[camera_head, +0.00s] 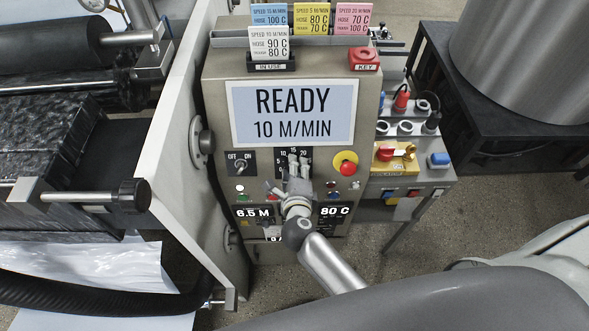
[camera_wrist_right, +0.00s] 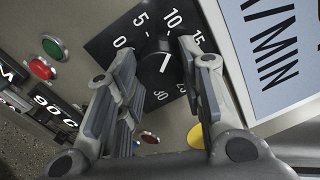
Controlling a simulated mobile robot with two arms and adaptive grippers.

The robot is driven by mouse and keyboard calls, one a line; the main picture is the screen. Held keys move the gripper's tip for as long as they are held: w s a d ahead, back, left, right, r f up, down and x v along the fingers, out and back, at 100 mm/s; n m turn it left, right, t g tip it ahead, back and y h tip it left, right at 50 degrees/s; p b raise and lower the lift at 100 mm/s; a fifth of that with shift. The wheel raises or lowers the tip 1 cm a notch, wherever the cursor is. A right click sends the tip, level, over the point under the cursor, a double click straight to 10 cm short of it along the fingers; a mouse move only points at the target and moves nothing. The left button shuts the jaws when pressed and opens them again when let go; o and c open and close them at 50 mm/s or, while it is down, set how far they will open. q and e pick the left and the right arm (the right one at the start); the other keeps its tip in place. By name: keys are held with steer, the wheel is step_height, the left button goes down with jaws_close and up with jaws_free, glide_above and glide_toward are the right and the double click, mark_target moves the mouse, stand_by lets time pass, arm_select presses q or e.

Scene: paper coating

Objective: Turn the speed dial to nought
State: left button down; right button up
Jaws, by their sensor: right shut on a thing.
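The speed dial (camera_wrist_right: 155,66) is a dark round knob with a white pointer line on a black scale plate (camera_wrist_right: 110,45). In the right wrist view its pointer is directed roughly at the 10 mark. My right gripper (camera_wrist_right: 160,58) has its two fingers on either side of the knob and is shut on it. In the head view my right gripper (camera_head: 294,160) reaches the scale plate (camera_head: 280,155) below the display and hides most of the knob. The display (camera_head: 292,113) reads READY, 10 M/MIN. My left gripper is not in view.
Small readouts show 6.5 M and 80 C (camera_head: 335,211). Coloured cards stand on top of the panel. A side shelf (camera_head: 430,178) is at right.

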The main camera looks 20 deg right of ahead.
steer(key=shift+r+n+y, duration=0.1)
steer(key=shift+n+y, duration=0.3)
steer(key=shift+n, duration=8.1)
steer(key=shift+g, duration=0.3)
steer(key=o, duration=1)
steer(key=shift+o, duration=0.2)
steer(key=shift+w, duration=0.1)
steer(key=shift+r, duration=0.1)
steer(key=v, duration=1.2)
